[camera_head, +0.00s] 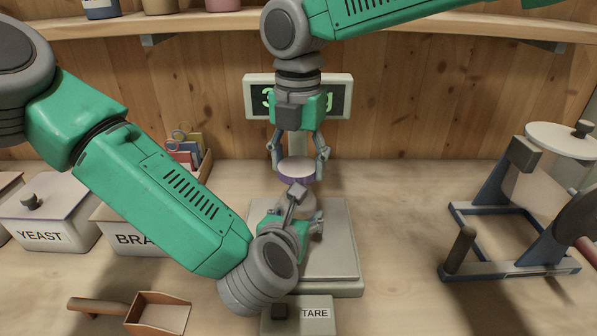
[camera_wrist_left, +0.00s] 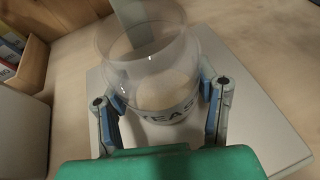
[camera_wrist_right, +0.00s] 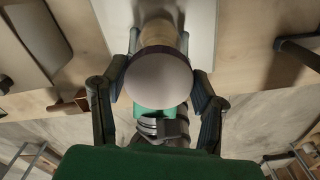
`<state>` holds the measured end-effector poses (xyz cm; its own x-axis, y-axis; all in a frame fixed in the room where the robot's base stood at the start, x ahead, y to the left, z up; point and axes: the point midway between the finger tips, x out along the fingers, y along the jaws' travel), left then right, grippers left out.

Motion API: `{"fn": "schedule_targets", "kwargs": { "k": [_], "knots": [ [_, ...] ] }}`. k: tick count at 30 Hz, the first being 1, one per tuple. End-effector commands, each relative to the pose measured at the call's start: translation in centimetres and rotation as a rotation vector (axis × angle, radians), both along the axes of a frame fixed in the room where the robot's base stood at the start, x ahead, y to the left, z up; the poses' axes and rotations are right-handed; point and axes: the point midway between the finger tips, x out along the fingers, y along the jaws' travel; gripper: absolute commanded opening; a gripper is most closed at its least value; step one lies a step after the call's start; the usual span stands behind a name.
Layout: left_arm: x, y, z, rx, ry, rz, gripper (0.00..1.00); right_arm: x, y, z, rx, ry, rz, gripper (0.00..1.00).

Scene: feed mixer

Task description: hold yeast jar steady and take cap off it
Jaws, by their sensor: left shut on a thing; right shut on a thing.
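The yeast jar (camera_wrist_left: 150,55) is clear, with pale contents and a dark-lettered label, and stands on the scale (camera_head: 335,240). Its mouth looks open in the left wrist view. My left gripper (camera_head: 300,220) is shut around its lower body, a finger on each side (camera_wrist_left: 162,100). My right gripper (camera_head: 298,160) points down and is shut on the cap (camera_head: 297,169), a round disc with a purple side. The cap is above the jar, apart from its rim; its pale top faces the right wrist view (camera_wrist_right: 158,78). My left gripper and the cap hide most of the jar in the head view.
The scale's display (camera_head: 347,97) stands behind my grippers. Bins labelled YEAST (camera_head: 40,225) and BRA (camera_head: 125,240) and a scoop (camera_head: 160,312) lie left. A blue-framed device with a crank (camera_head: 510,270) stands right. Table between scale and device is clear.

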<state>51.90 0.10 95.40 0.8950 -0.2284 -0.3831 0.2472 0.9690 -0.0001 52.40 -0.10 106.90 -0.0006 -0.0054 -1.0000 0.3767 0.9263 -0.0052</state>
Motion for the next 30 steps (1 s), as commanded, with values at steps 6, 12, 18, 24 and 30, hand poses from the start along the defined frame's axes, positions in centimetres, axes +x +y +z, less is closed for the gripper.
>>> {"fn": "schedule_targets", "kwargs": {
  "k": [6, 12, 18, 24, 30],
  "knots": [
    [0.0, 0.0, -0.1, 0.001, 0.002, 0.001, 0.00, 0.0, 0.0, 1.8, 0.000, 0.000, -0.001, 0.19],
    [0.0, 0.0, -0.1, 0.001, 0.002, 0.001, 0.72, 0.0, 0.0, 1.8, 0.000, 0.000, -0.001, 0.19],
    [0.0, 0.0, 0.0, 0.000, 0.001, 0.000, 0.79, 0.0, 0.0, 1.8, 0.000, 0.000, -0.001, 0.19],
    [-0.7, 0.1, 0.2, 0.000, 0.002, -0.002, 0.79, 0.0, 0.0, 1.8, 0.000, 0.000, -0.001, 0.19],
    [-3.9, 1.0, 1.5, -0.001, 0.004, -0.002, 0.79, 0.0, 0.0, 1.8, 0.000, 0.000, -0.001, 0.19]
  ]
}}
